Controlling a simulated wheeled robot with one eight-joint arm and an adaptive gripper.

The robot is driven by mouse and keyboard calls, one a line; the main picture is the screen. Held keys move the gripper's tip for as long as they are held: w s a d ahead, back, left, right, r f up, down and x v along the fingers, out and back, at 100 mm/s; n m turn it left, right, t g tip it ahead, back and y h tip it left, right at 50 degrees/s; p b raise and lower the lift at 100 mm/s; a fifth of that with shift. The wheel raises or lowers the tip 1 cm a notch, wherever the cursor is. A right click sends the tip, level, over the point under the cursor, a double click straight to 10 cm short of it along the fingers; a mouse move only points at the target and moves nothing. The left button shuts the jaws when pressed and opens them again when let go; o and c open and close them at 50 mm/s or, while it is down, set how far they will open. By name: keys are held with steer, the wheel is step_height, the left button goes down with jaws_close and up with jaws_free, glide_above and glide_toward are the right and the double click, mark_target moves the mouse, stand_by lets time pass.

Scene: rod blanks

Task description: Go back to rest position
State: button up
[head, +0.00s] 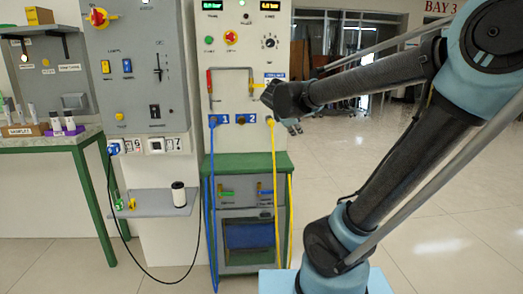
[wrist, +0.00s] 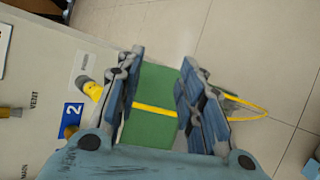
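My gripper (head: 292,126) is in front of the right side of the cabinet's white panel (head: 232,88), at the height of the sockets. In the wrist view my gripper (wrist: 162,58) is open, with its two fingers well apart and nothing seen held. The yellow cable (wrist: 154,108) crosses the gap between the fingers, over the green ledge (wrist: 150,85) behind. A yellow plug end (wrist: 93,91) sits at the panel left of the fingers. In the head view the yellow cable (head: 276,185) hangs down from the panel below my gripper.
A blue cable (head: 211,180) hangs from the socket marked 1. A grey shelf (head: 150,205) with a white-and-black cylinder (head: 179,194) stands left of the cabinet. A green-legged bench (head: 60,140) is at far left. Open tiled floor (head: 440,190) lies to the right.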

steer(key=s+d+f+m+g+y, duration=0.2)
steer(key=s+d+f+m+g, duration=0.1)
steer(key=s+f+m, duration=0.6)
steer(key=s+d+f+m+g+y, duration=0.2)
steer(key=s+f+m, duration=0.6)
steer(key=s+f, duration=0.5)
steer(key=s+d+g, duration=0.1)
steer(key=s+g, duration=0.1)
steer(key=s, duration=0.3)
steer(key=shift+m+g+y, duration=0.3)
steer(key=shift+m+y, duration=0.1)
steer(key=shift+f, duration=0.1)
steer(key=shift+w+f, duration=0.2)
steer(key=shift+w, duration=0.15)
steer(key=shift+d, duration=0.15)
steer(key=shift+c, duration=0.2)
